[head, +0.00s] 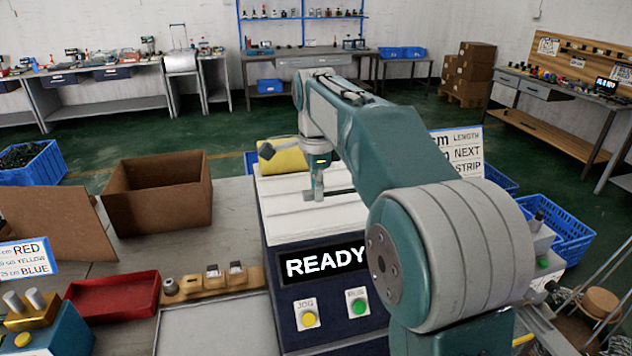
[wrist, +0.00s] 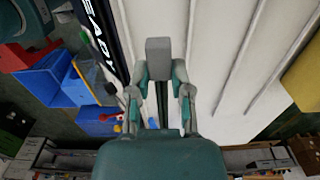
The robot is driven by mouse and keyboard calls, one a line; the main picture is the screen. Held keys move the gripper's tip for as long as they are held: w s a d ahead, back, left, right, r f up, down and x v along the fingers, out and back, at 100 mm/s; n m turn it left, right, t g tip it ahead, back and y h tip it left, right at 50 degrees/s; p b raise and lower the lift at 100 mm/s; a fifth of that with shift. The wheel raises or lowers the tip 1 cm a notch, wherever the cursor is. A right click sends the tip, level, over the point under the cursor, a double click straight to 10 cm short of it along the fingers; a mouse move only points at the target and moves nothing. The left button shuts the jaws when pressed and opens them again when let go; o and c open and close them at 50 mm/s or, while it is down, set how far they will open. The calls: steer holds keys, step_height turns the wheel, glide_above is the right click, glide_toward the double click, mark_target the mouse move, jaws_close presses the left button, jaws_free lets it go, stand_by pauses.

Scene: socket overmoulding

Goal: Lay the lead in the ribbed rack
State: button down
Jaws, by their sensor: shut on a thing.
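The lead shows as a thin dark cord (head: 342,191) with a pale grey block at its left end; in the wrist view the grey block (wrist: 158,48) sits just past my fingertips and the dark cord runs back between the fingers. My gripper (head: 318,194), also in the wrist view (wrist: 160,88), points down and is shut on the lead near the block. The white ribbed rack (head: 285,222) lies beneath, its ribs running left to right in the head view and roughly along the lead. I cannot tell whether the lead touches the rack.
A READY panel (head: 325,262) with yellow and green buttons fronts the rack. A yellow object (head: 284,158) stands behind it. A cardboard box (head: 158,196) and red tray (head: 113,297) are left. A sign (head: 460,152) and blue crate (head: 558,228) are right.

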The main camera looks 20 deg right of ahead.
mark_target(314, 219)
steer(key=f, duration=0.4)
steer(key=shift+a+f, duration=0.1)
steer(key=shift+a, duration=0.3)
steer(key=shift+d+f, duration=0.2)
steer(key=shift+f, duration=0.2)
steer(key=shift+c, duration=2.3)
jaws_free()
steer(key=shift+a, duration=0.1)
